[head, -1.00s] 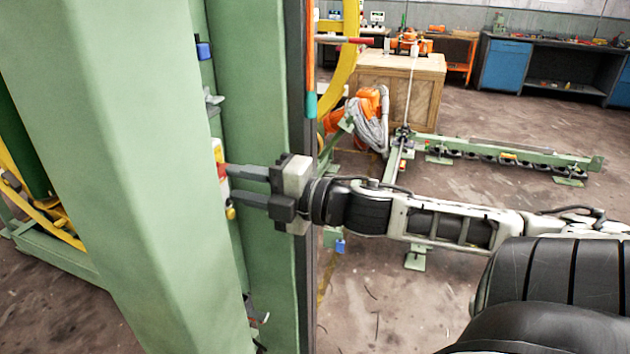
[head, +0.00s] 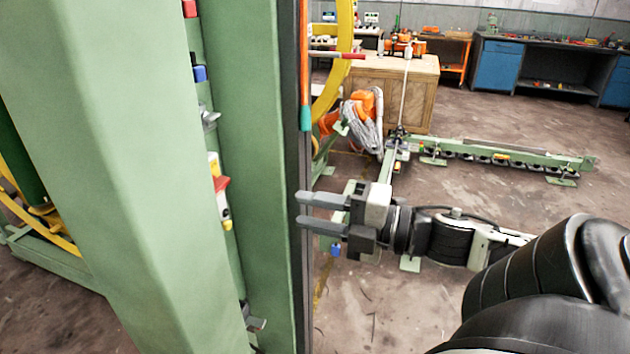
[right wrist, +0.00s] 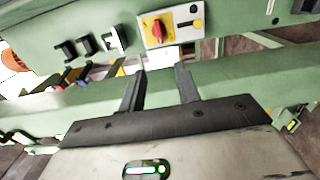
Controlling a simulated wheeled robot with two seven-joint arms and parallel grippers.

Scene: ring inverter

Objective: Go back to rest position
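My right gripper (head: 300,211) is open and empty, with a clear gap between its two grey fingers. It is just to the right of the green machine column (head: 240,130) and points left at it. In the right wrist view the fingers (right wrist: 160,80) are apart with nothing between them. Ahead of them is a yellow and white panel (right wrist: 172,24) with a red rotary switch (right wrist: 157,27) on the green frame. In the head view the red switch (head: 221,183) shows partly between the green beams. My left gripper is not seen.
A wide green beam (head: 100,150) fills the left. A wooden crate (head: 405,88), an orange motor-like part (head: 362,105) and a low green rail (head: 500,157) stand behind my arm. Blue-fronted workbenches (head: 500,65) line the back wall. Floor (head: 560,195) on the right is open.

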